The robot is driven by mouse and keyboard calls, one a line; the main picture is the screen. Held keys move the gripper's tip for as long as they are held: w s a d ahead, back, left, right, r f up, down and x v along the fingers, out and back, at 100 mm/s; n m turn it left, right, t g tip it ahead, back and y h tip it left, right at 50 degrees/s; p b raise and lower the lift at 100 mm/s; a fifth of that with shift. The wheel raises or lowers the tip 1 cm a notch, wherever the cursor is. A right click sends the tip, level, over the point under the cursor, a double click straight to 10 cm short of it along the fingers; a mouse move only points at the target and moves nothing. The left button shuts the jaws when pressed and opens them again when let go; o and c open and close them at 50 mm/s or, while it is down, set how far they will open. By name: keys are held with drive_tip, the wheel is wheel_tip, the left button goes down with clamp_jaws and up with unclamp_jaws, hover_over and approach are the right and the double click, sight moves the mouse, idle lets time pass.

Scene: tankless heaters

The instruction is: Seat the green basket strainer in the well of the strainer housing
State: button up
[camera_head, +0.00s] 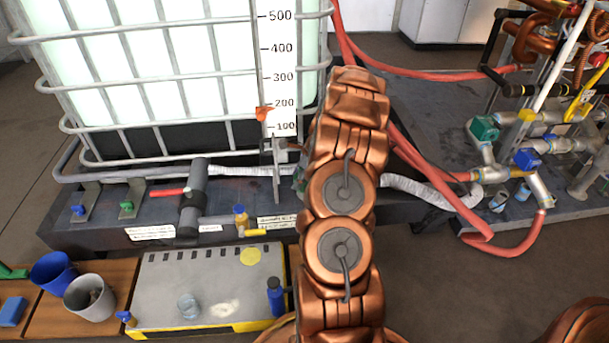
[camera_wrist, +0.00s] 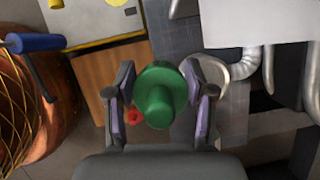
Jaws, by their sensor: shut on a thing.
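In the wrist view my gripper (camera_wrist: 162,72) is shut on the green basket strainer (camera_wrist: 158,100), its purple-padded fingers on either side of it. The strainer shows as a round green flange with a narrower round part toward the camera. In the head view my copper-coloured arm hides the gripper; a small green patch beside the arm may be the strainer. A grey upright pipe body (camera_head: 193,198) with a red handle stands on the dark base left of the arm.
A grey-topped bench (camera_head: 205,275), a blue cup (camera_head: 53,272) and a grey cup (camera_head: 90,297) are at lower left. Red hoses (camera_head: 430,185) and valves are right of my arm.

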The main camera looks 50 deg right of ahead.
drive_tip(key=w+d+f+b, duration=0.3)
drive_tip(key=d+f+b, duration=0.1)
drive_tip(key=d, duration=0.3)
drive_tip(key=shift+w+f, duration=0.15)
drive_tip(key=shift+w, duration=0.1)
idle(0.4)
drive_tip(key=shift+f+p, duration=0.4)
drive_tip(key=shift+p, duration=0.05)
drive_tip(key=o, duration=1.1)
drive_tip(key=shift+o, duration=0.2)
drive_tip(key=shift+b, duration=0.3)
